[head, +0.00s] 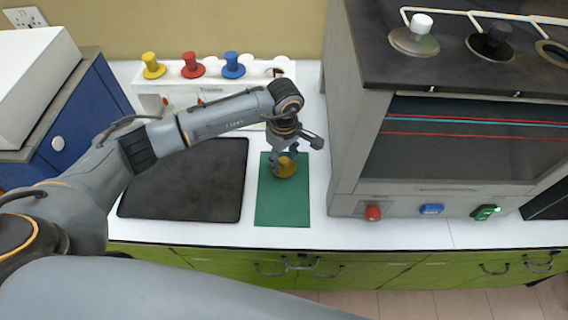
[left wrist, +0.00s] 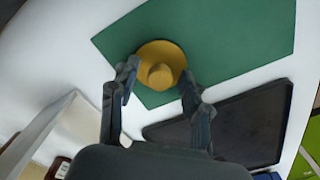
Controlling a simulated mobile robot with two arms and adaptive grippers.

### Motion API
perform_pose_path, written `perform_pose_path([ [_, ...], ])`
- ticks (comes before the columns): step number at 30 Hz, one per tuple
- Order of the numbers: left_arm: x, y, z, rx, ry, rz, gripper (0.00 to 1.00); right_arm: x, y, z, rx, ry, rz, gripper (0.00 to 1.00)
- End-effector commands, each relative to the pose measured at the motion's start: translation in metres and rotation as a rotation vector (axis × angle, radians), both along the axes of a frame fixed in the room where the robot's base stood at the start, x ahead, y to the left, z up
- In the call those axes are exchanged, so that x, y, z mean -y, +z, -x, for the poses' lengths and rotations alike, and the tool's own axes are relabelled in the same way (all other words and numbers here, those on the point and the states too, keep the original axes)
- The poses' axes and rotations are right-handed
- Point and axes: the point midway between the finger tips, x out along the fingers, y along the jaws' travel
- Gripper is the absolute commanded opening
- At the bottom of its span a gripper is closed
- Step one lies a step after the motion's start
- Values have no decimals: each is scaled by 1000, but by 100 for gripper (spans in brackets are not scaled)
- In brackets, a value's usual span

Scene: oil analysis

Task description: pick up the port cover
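The port cover (head: 287,170) is a yellow-gold disc with a raised round knob. It lies knob up on the green mat (head: 283,210), near the mat's far end. My left gripper (head: 284,158) points down just over it. In the left wrist view, the fingers of the left gripper (left wrist: 159,74) are spread apart, one on each side of the port cover (left wrist: 160,65). A gap shows between the fingertips and the knob, so the gripper is open and holds nothing. My right gripper is not in either view.
A black pad (head: 190,190) lies left of the mat. A large grey machine (head: 345,150) stands close on the right. On its top are a white-knobbed cover (head: 415,38), a black-knobbed cover (head: 490,44) and a port (head: 556,52) without a knob. A white rack (head: 215,84) holds coloured spools behind.

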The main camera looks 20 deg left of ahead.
Motion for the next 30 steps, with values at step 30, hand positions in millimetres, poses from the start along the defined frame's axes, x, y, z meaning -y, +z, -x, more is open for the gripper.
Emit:
perform_pose_path([
  [30, 8, 32, 30, 0, -5, -1, 0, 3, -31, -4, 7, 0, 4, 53],
])
